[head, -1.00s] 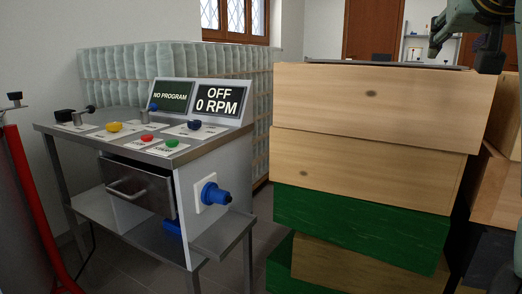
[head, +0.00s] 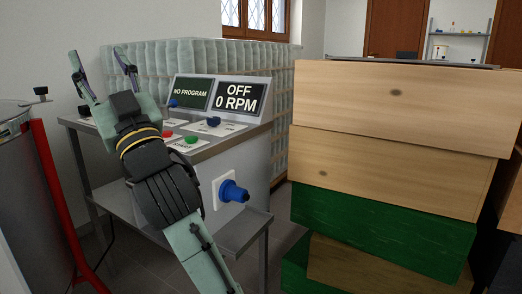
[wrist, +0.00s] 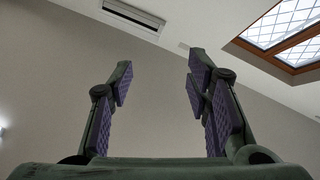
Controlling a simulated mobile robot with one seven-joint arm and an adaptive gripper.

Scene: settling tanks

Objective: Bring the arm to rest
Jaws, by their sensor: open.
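My gripper (head: 103,75) is in the left of the head view, pointing up, with its two fingers spread apart and nothing between them.
The control panel reads OFF, 0 RPM (head: 240,97) and NO PROGRAM (head: 190,93). A blue plug (head: 234,191) sticks out of the table's side. Stacked wooden and green boxes (head: 400,95) fill the right. A metal tank (head: 35,190) with a red leg stands at left.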

